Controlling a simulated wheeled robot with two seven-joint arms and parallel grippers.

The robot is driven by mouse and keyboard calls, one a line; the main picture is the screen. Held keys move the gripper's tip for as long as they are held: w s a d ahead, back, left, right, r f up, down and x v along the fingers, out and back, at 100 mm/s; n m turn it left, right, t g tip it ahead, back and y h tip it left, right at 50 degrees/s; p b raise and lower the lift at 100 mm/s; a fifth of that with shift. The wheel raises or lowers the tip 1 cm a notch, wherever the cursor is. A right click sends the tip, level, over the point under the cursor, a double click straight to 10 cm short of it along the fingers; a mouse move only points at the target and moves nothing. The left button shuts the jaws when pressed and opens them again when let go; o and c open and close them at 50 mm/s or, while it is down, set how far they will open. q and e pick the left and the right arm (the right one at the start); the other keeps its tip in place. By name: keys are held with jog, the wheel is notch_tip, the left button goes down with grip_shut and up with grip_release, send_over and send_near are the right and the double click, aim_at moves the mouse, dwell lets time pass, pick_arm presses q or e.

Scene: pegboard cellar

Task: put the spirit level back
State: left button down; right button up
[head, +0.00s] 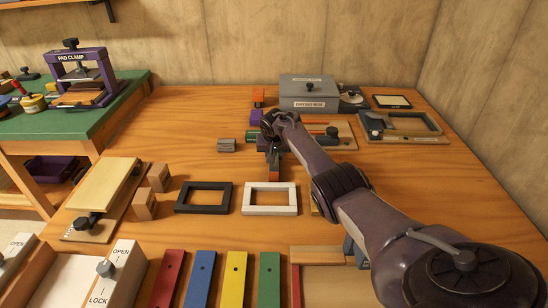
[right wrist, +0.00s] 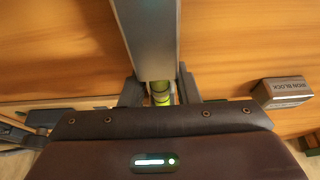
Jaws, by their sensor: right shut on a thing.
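The spirit level (right wrist: 149,40) is a grey bar with a yellow-green vial, seen in the right wrist view. My right gripper (right wrist: 160,90) is shut on it, with a dark finger on each side near the vial. The bar runs from the fingers to the top edge of that view, over wood. In the head view my right gripper (head: 272,152) is over the middle-back of the table, and my wrist and arm hide most of the level. I cannot tell whether the level touches the table. My left gripper is not in view.
An iron block (right wrist: 285,92) lies beside the gripper, also in the head view (head: 227,145). Behind stands a grey box (head: 308,88). Black (head: 203,185) and white (head: 247,209) frames lie in front. Coloured strips (head: 236,278) are at the near edge. Table left of the iron block is clear.

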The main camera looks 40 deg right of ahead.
grip_shut()
